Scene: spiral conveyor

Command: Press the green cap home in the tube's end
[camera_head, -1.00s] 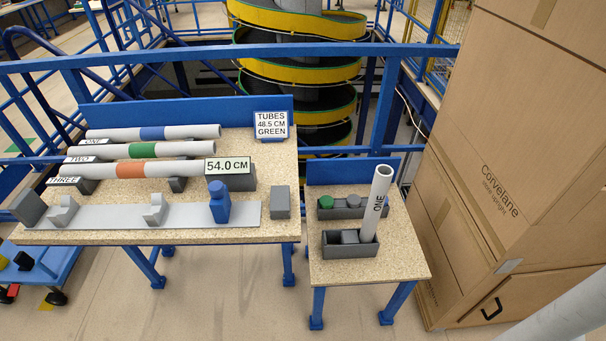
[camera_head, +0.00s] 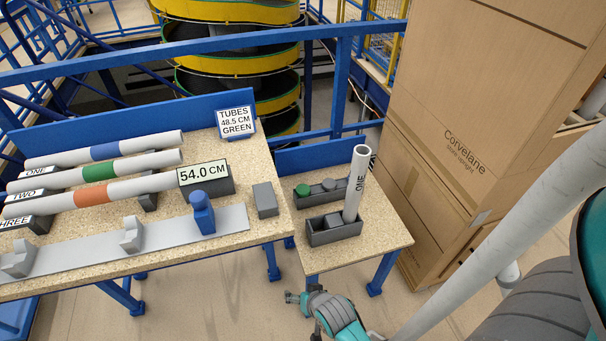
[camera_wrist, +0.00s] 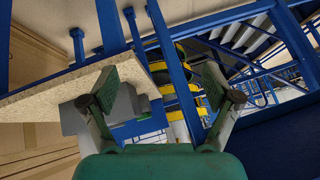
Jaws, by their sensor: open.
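The green cap (camera_head: 302,189) sits at the left end of a small dark grey holder on the right-hand table. A pale grey tube marked ONE (camera_head: 357,186) leans slightly from upright in a dark grey box (camera_head: 322,238) in front of that holder. Its open upper end shows no cap. My gripper (camera_head: 291,297) is low in front of this table, apart from cap and tube. The wrist view shows its two fingers (camera_wrist: 160,88) spread and empty, with a table's edge behind them.
The right-hand table (camera_head: 385,235) has bare board at its right. The left table carries several more tubes, a measuring rail with a blue stop (camera_head: 202,213), a 54.0 CM display (camera_head: 204,173) and a sign reading TUBES 48.5 CM GREEN (camera_head: 237,121). Tall cartons (camera_head: 470,120) stand at right.

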